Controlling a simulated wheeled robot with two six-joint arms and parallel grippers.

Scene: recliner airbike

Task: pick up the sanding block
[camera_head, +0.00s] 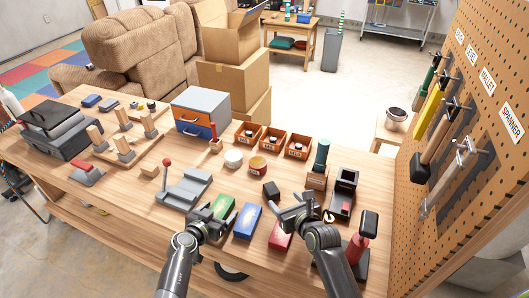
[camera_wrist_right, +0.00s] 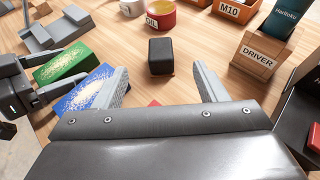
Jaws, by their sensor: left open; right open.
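A small dark block (camera_head: 270,190), perhaps the sanding block, lies on the workbench just beyond my right gripper (camera_head: 293,206). In the right wrist view the dark block (camera_wrist_right: 161,57) stands ahead of the spread fingers (camera_wrist_right: 161,80), roughly centred between them and untouched. My right gripper is open and empty. My left gripper (camera_head: 208,214) is open beside a green box (camera_head: 222,206). A blue box (camera_head: 247,220) and a red box (camera_head: 280,236) lie near the grippers. These three boxes have speckled pale patches on top in the wrist view, the red one mostly hidden.
A white tin (camera_head: 233,159) and a red-and-yellow tin (camera_head: 257,166) stand beyond the dark block. Orange bins (camera_head: 298,146) are farther back. A wooden driver holder (camera_head: 316,178) and a black stand (camera_head: 344,190) are at right. A grey vise-like tool (camera_head: 184,188) is at left.

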